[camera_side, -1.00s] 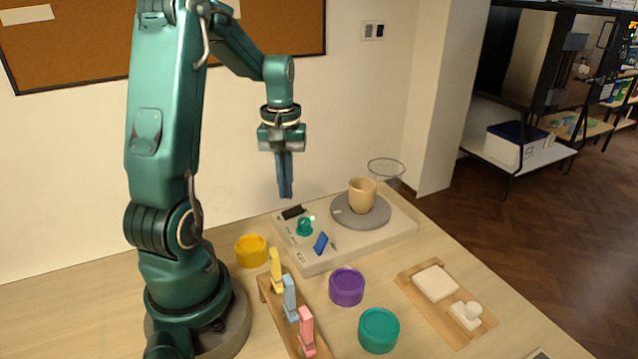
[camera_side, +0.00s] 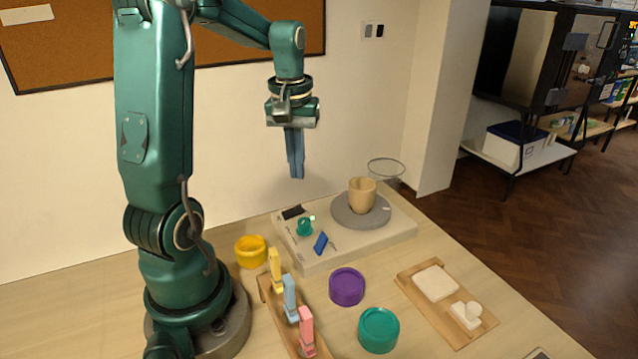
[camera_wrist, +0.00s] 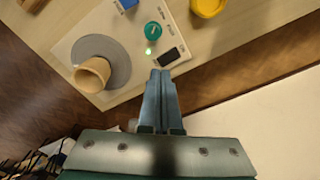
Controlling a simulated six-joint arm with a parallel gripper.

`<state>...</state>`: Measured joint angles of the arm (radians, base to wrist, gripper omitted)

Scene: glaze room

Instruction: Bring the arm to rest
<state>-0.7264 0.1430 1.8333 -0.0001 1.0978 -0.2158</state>
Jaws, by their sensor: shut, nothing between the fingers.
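My gripper (camera_side: 297,176) points down with its blue fingers shut and empty. It hangs in the air above the back left part of the wheel unit, clear of everything below. In the wrist view its fingertips (camera_wrist: 161,73) show beside the dark display of the unit. The unit (camera_side: 340,256) is a pale board with a grey disc (camera_side: 345,215), a green knob (camera_side: 305,227) with a lit green spot, and a blue switch (camera_side: 321,243). A tan cup (camera_side: 362,197) stands upright on the disc; it also shows in the wrist view (camera_wrist: 93,75).
A yellow jar (camera_side: 251,252), a purple jar (camera_side: 347,287) and a teal jar (camera_side: 379,330) stand on the table. A wooden rack (camera_side: 283,318) holds yellow, blue and pink tools. A wooden board (camera_side: 447,300) carries white pieces. A clear container (camera_side: 386,170) stands behind the cup.

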